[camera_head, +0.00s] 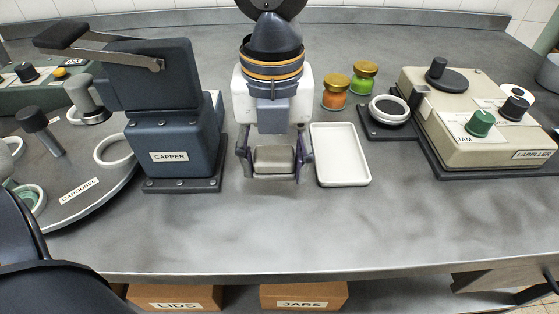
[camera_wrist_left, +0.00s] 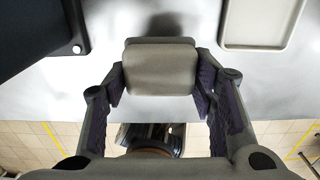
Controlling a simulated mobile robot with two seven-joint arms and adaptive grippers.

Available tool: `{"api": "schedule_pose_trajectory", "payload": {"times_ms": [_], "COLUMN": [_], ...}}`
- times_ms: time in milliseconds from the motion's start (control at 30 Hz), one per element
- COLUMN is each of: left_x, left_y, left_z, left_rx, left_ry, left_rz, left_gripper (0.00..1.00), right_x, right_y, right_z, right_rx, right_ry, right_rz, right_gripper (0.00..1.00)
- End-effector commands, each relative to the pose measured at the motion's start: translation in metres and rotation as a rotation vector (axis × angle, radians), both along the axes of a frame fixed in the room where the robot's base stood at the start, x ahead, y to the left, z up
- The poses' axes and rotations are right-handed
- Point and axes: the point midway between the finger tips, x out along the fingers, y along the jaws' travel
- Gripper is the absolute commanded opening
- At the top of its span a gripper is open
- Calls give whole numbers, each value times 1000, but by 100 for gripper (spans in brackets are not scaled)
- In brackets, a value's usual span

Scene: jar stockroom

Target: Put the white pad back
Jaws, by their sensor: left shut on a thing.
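The white pad (camera_head: 273,159) looks pale grey, a small block with rounded edges. My left gripper (camera_head: 274,162) is shut on it, one finger at each side, in front of the capper's right side. In the left wrist view the pad (camera_wrist_left: 160,68) sits between the fingertips of the left gripper (camera_wrist_left: 160,85), with the grey worktop beyond it. The pad appears held above the worktop; the exact gap is hard to tell. My right gripper is not in view.
An empty white tray (camera_head: 342,181) lies just right of the gripper. The capper (camera_head: 170,158) stands close on the left, the carousel (camera_head: 95,200) beyond it. Two small jars (camera_head: 335,92) and the labeller (camera_head: 470,145) are right. The front worktop (camera_head: 280,225) is clear.

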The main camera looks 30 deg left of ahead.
Motion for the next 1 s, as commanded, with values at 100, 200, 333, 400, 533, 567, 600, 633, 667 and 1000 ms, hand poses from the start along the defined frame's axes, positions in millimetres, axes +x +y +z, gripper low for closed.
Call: {"api": "schedule_pose_trajectory", "payload": {"times_ms": [100,200,333,400,533,567,600,633,667,1000], "left_x": [8,8,8,8,8,8,8,8,8,8], "left_y": [9,9,8,8,8,8,8,8,8,8], "left_z": [-15,-35,-44,-43,-43,-44,-46,-47,-47,-46], "left_rx": [0,3,0,0,1,0,1,1,1,0], "left_ry": [2,2,-2,-4,-3,-2,-2,-2,-2,-2], "left_rz": [2,-1,0,0,0,0,0,1,1,1], "left_gripper": [25,25,25,25,25,25,25,25,53,71], "right_x": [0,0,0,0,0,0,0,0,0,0], "right_y": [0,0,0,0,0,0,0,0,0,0], "right_z": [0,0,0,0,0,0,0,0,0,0], "right_rx": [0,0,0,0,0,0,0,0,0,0], "right_ry": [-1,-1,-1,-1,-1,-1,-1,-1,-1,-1], "right_rz": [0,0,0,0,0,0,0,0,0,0], "right_gripper": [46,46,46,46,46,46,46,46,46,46]}}
